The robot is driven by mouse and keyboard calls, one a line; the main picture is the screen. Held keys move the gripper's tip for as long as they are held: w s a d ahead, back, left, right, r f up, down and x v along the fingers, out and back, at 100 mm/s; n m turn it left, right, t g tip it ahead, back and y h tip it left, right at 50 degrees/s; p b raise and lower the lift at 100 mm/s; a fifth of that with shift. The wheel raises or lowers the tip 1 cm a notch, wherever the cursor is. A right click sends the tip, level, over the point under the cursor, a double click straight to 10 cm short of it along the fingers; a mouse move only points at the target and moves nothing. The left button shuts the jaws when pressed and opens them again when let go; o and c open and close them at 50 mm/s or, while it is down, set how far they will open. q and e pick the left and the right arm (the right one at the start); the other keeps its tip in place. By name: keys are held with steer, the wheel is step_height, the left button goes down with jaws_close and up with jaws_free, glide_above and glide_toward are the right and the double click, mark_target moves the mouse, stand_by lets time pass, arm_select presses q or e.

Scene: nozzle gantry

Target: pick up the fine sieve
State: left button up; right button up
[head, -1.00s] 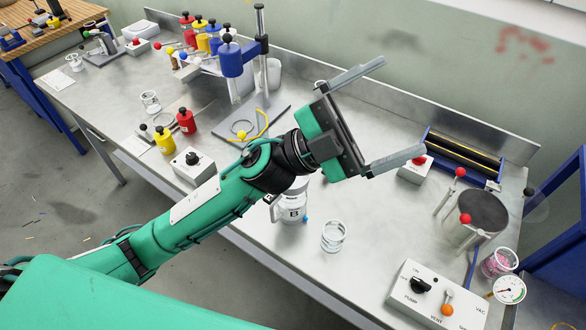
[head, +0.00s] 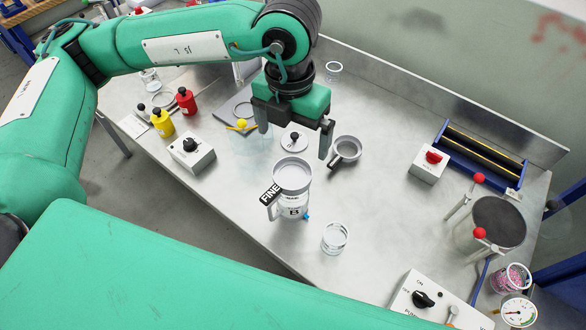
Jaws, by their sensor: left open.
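The fine sieve (head: 292,174) is a pale round pan with a black tag reading FINE. It appears to sit on top of the white jug marked B (head: 293,207), covering the jug's mouth. My left gripper (head: 294,132) points down, open and empty, just behind the sieve in the picture. Its two fingers are apart on either side of a white lid with a black knob (head: 294,140); I cannot tell its exact height. My right gripper is not in view.
A grey ring-shaped pan with a handle (head: 345,151) lies right of the gripper. A glass jar (head: 335,238) stands front right of the jug. A white switch box (head: 192,153) and red (head: 186,101) and yellow (head: 162,123) bottles are left. A red-button box (head: 428,165) is right.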

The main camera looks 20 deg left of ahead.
arm_select(q)
steer(key=p, duration=0.2)
glide_above(292, 173)
steer(key=f, duration=0.8)
steer(key=shift+s+a+f, duration=0.1)
steer(key=shift+s+a, duration=0.05)
steer(key=shift+s, duration=0.05)
steer(key=shift+f+p, duration=0.5)
steer(key=shift+p, duration=0.1)
steer(key=f, duration=0.1)
steer(key=f+p, duration=0.1)
steer(key=f, duration=0.1)
steer(key=shift+w+f+p, duration=0.2)
steer(key=shift+w+p, duration=0.05)
steer(key=shift+p, duration=0.1)
steer(key=shift+f, duration=0.5)
steer(key=c, duration=1)
steer(key=shift+c, duration=0.2)
